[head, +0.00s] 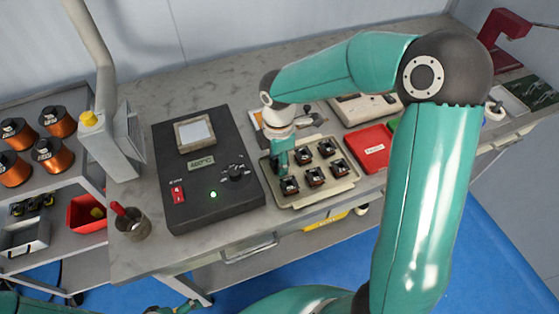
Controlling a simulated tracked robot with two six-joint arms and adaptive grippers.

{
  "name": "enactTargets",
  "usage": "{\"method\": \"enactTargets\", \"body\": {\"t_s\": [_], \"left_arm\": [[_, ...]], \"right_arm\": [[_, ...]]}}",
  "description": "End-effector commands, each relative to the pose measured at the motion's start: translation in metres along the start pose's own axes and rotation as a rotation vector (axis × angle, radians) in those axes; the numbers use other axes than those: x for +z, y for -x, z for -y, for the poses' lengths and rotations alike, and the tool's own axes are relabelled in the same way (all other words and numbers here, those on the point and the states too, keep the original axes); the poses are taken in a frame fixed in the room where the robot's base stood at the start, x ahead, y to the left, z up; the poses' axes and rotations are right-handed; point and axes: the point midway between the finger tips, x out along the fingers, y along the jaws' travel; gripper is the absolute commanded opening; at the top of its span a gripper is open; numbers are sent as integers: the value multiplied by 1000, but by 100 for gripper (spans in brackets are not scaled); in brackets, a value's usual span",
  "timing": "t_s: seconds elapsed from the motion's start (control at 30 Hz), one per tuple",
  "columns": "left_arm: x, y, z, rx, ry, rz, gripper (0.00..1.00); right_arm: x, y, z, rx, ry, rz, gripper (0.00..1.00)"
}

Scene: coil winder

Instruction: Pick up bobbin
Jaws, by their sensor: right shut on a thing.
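Several small black bobbins, one of them a front bobbin (315,177), stand in rows in a beige tray (312,201) at the middle of the bench. My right gripper (281,170) points down over the tray's left part, shut on a bobbin at the left of the back row. That bobbin is mostly hidden by the fingers, and I cannot tell whether it is clear of the tray. A small part of my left gripper (183,307) shows at the bottom edge, too cut off to tell its jaws.
A black winder control box (213,215) stands close left of the tray. A red bin (368,148) and a beige device (365,106) are to its right and behind. A cup with a red-handled tool (131,226) stands at the left. Copper spools (55,154) sit on the left shelf.

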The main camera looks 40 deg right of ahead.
Motion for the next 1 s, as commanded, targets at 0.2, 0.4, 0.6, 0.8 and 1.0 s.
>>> {"method": "enactTargets", "body": {"t_s": [0.2, 0.4, 0.6, 0.8, 1.0], "left_arm": [[0, 1, 0, 0, 0, 0, 100], [0, 2, -1, 0, 0, 0, 100], [0, 5, -2, 0, 0, 0, 100], [0, 10, -3, 0, 0, 0, 100], [0, 13, -5, 0, 0, 0, 100]], "right_arm": [[0, 10, -1, 2, 0, 0, 4], [0, 36, -1, 5, 0, -1, 4], [-1, 86, -2, 9, 0, -2, 4], [-1, 142, -1, 7, 2, -2, 4], [-1, 181, -1, 4, 2, -1, 4]]}}
